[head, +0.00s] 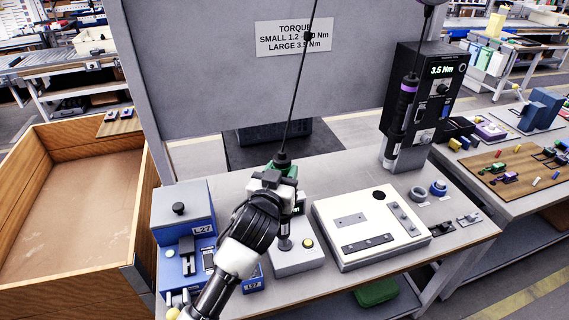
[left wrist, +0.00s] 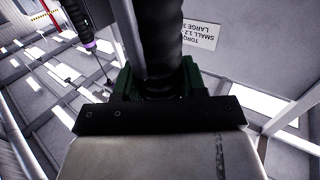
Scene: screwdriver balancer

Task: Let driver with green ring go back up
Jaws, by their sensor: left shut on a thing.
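The driver with the green ring (head: 281,164) hangs on a dark cable (head: 295,90) over the workbench, nearly upright. My left gripper (head: 272,182) is shut on this driver, just below where the cable joins it. In the left wrist view the dark ribbed driver body (left wrist: 163,50) fills the middle between the fingers. A second driver with a purple ring (head: 408,90) hangs at the right, apart from my gripper. My right gripper is not in view.
A white fixture box (head: 370,228) stands right of my gripper. A torque controller (head: 440,85) reading 3.5 Nm stands behind. A torque sign (head: 294,38) hangs on the grey panel.

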